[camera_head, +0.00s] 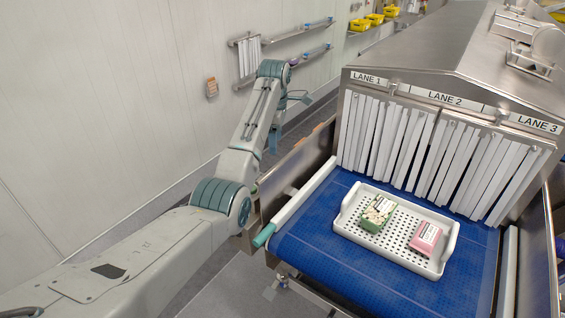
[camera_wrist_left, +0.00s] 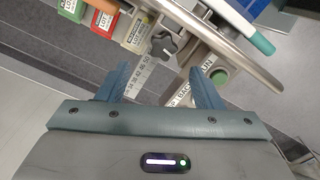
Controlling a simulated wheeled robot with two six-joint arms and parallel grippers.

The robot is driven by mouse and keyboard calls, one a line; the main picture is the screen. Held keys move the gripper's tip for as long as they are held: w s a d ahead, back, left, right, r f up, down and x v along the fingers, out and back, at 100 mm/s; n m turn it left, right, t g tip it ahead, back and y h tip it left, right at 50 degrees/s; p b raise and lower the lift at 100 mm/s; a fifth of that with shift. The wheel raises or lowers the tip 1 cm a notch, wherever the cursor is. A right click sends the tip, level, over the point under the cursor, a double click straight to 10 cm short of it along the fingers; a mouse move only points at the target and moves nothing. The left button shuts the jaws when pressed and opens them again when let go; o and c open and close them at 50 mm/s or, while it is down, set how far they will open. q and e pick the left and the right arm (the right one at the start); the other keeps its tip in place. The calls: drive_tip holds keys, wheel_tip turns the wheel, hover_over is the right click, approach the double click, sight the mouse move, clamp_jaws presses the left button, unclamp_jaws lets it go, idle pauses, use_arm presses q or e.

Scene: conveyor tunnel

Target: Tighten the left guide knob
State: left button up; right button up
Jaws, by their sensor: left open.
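A dark grey lobed knob (camera_wrist_left: 162,46) shows in the left wrist view, beside a ruler-like scale (camera_wrist_left: 145,72) on a metal bar; I take it to be the left guide knob. My left gripper (camera_wrist_left: 163,82) is open, with one teal finger on either side below the knob in the picture. Nothing is between its fingertips, and the knob lies beyond them. In the head view my left gripper (camera_head: 289,112) is at the left side of the conveyor, partly hidden by its wrist. The knob cannot be made out there. My right gripper is not in view.
A white guide rail with a teal end (camera_head: 264,236) runs along the belt's left edge. A green button (camera_wrist_left: 220,77) sits right of the knob. A white perforated tray (camera_head: 347,229) with two packages stands on the blue belt (camera_head: 310,252), before the strip curtains (camera_head: 380,140).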

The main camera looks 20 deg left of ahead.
sight(274, 167)
use_arm(q)
drive_tip(key=f+b, duration=0.2)
drive_tip(key=s+f+b, duration=0.1)
drive_tip(key=shift+a, duration=0.4)
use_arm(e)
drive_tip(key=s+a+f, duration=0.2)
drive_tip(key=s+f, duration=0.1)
use_arm(q)
wheel_tip(274, 167, down, 2)
drive_tip(key=p, duration=0.2)
drive_tip(key=shift+f+p, duration=0.25)
drive_tip(key=shift+p, duration=0.1)
drive_tip(key=f, duration=0.2)
drive_tip(key=f+p, duration=0.1)
drive_tip(key=f, duration=0.1)
drive_tip(key=shift+w+d, duration=0.15)
drive_tip(key=shift+w, duration=0.05)
drive_tip(key=shift+s+f+p, duration=0.1)
drive_tip(key=shift+f+p, duration=0.2)
drive_tip(key=shift+f, duration=0.1)
drive_tip(key=shift+c, duration=0.2)
drive_tip(key=c, duration=0.8)
drive_tip(key=shift+c, duration=0.8)
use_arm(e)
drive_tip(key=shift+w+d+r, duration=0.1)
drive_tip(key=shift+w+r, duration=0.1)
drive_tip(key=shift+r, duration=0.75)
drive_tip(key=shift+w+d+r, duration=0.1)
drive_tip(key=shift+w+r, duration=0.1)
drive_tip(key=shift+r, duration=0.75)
